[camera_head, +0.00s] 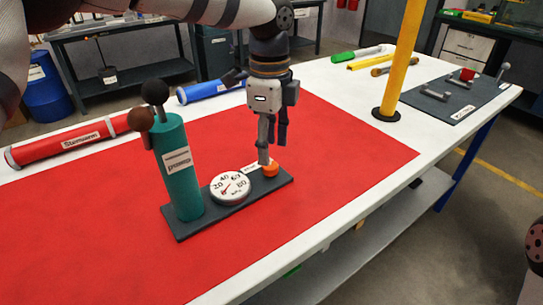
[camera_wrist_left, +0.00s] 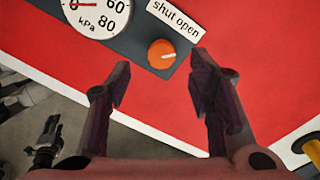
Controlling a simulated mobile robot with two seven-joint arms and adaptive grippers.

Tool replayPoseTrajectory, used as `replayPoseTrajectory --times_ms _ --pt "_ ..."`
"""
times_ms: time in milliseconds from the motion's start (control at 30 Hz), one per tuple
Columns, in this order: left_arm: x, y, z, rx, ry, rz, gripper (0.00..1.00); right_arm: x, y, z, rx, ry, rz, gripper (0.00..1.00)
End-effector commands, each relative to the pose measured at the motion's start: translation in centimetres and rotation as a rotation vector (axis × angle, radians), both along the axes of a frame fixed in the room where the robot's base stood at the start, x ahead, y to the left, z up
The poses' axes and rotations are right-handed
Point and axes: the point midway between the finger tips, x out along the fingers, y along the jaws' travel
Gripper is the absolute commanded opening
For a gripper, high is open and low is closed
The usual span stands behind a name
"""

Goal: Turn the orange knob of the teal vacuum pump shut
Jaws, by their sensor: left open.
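The teal vacuum pump (camera_head: 180,175) stands upright on a dark base plate on the red mat. Its orange knob (camera_head: 270,169) is at the plate's right end; in the left wrist view the knob (camera_wrist_left: 161,54) has a pale mark from its middle to the right. A "shut open" label (camera_wrist_left: 176,18) lies above it there. A round kPa gauge (camera_head: 230,188) sits between pump body and knob. My left gripper (camera_head: 273,155) points down just above the knob. Its fingers (camera_wrist_left: 160,68) are spread, with the knob beyond and between their tips. A dark shape (camera_wrist_left: 46,142), apparently my right gripper, shows small.
A yellow post (camera_head: 400,60) stands at the right. A red tube (camera_head: 70,143) and a blue tube (camera_head: 212,89) lie along the back. A dark board (camera_head: 420,92) with small parts lies at the far right. The red mat (camera_head: 330,140) is clear right of the pump.

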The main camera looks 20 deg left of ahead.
Motion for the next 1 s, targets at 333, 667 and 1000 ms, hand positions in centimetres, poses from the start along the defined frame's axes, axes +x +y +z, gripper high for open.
replayPoseTrajectory --times_ms 333,667,1000 --pt "0.0 0.0 -4.4 0.0 -0.002 -0.001 0.48 0.1 0.0 0.0 0.0 -0.003 0.0 0.4" --pt "0.0 0.0 -4.5 0.0 -0.002 0.0 0.21 0.1 0.0 0.0 0.0 -0.003 0.0 0.4" --pt "0.0 0.0 -4.4 0.001 -0.002 0.012 0.0 0.2 0.0 0.1 0.0 -0.006 0.0 0.4"
